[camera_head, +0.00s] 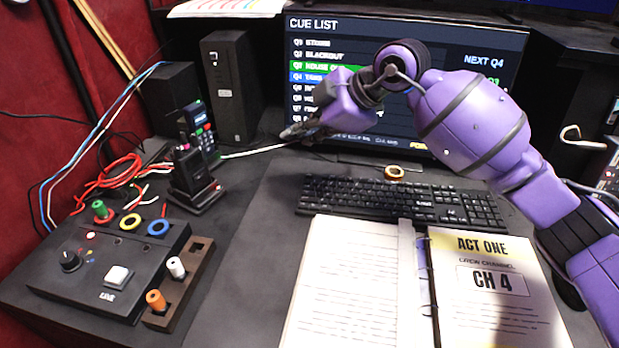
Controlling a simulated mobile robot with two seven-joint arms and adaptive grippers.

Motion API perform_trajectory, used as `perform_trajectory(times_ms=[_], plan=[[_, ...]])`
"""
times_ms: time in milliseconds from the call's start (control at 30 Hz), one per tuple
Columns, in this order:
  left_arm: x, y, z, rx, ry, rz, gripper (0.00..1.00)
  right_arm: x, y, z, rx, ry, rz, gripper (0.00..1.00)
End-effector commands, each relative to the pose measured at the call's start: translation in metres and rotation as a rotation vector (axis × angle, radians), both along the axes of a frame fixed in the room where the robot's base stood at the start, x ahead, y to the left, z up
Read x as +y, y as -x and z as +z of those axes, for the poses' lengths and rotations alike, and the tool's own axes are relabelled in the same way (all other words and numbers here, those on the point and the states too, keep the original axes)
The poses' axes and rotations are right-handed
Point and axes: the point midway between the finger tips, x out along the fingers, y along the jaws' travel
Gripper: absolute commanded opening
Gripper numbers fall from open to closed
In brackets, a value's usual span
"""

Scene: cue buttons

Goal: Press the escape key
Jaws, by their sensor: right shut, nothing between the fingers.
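A black keyboard (400,200) lies on the desk below the monitor. Its upper left corner, where an escape key would sit, is at the left end of its top row; the single key's label is too small to read. My purple right arm reaches in from the right, over the right part of the keyboard and in front of the monitor. My right gripper (291,133) is shut and empty, pointing left. In the picture it is above and slightly left of the keyboard's upper left corner, apart from the keys. My left gripper is not in view.
An open binder (350,285) lies in front of the keyboard. The monitor (480,40) shows a cue list. A radio in a charger (195,180), a speaker (230,80) and a control box with cables (100,260) stand at the left. A tape roll (394,172) sits behind the keyboard.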

Motion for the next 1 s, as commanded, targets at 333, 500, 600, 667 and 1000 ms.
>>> perform_trajectory(times_ms=[333,500,600,667,1000], plan=[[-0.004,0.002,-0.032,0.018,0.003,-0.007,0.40,0.000,0.000,-0.053,0.005,0.001,-0.001,0.00],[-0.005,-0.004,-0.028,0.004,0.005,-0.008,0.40,0.000,0.000,-0.064,0.001,0.000,-0.001,0.00],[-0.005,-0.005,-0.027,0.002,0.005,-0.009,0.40,0.000,0.000,-0.066,0.000,0.000,0.000,0.00],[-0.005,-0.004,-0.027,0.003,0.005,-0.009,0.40,0.000,0.000,-0.066,0.000,0.000,0.000,0.00],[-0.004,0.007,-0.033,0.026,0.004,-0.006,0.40,0.000,0.000,-0.066,0.000,0.000,0.000,0.00]])
